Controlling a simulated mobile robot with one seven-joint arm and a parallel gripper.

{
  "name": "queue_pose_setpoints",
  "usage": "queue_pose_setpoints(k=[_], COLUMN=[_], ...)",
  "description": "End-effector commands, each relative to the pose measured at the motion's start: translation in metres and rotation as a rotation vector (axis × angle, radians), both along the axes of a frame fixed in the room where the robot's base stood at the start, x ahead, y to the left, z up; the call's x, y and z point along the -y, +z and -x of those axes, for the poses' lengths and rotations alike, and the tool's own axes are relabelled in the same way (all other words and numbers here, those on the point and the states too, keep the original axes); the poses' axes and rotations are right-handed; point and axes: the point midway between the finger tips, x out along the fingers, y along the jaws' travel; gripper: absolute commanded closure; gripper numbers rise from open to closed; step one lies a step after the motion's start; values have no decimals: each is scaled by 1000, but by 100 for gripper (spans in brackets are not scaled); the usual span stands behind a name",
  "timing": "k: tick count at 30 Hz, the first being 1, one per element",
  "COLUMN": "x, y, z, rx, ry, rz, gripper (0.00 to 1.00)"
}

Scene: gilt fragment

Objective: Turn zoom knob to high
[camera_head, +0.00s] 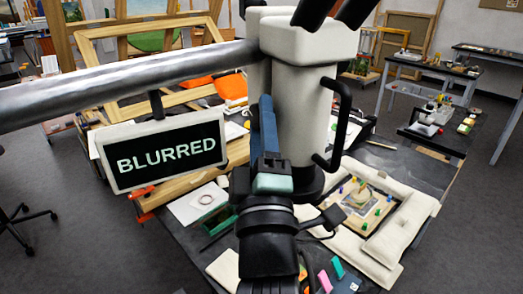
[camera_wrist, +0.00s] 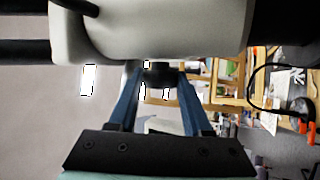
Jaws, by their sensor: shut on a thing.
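A white microscope head (camera_head: 305,120) on a thick metal arm (camera_head: 130,85) fills the upper middle of the head view. It also shows across the top of the wrist view (camera_wrist: 160,28). A black knob (camera_wrist: 160,75) juts out below it, between the blue fingers of my gripper (camera_wrist: 158,80). My gripper is shut on this knob. In the head view my gripper (camera_head: 264,105) stands against the near side of the microscope, and the knob is hidden there. A screen (camera_head: 168,155) hanging from the arm reads "BLURRED". No knob markings are legible.
A black loop handle (camera_head: 341,120) is on the microscope's right side. Below, a small framed piece with coloured pins (camera_head: 365,208) lies on pale padding (camera_head: 408,225) on a dark table. Tools, frames and colour swatches crowd the table. Grey floor is open at right.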

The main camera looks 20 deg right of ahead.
Motion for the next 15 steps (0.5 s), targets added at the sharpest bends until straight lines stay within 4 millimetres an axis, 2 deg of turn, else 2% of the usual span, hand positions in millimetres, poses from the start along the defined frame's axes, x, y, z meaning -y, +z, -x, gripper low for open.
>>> queue_pose_setpoints(k=[1,15], x=[-1,-1], y=[-11,-14], z=[-1,-3], rx=[26,253], ry=[2,3], rz=[-2,-25], gripper=[100,100])
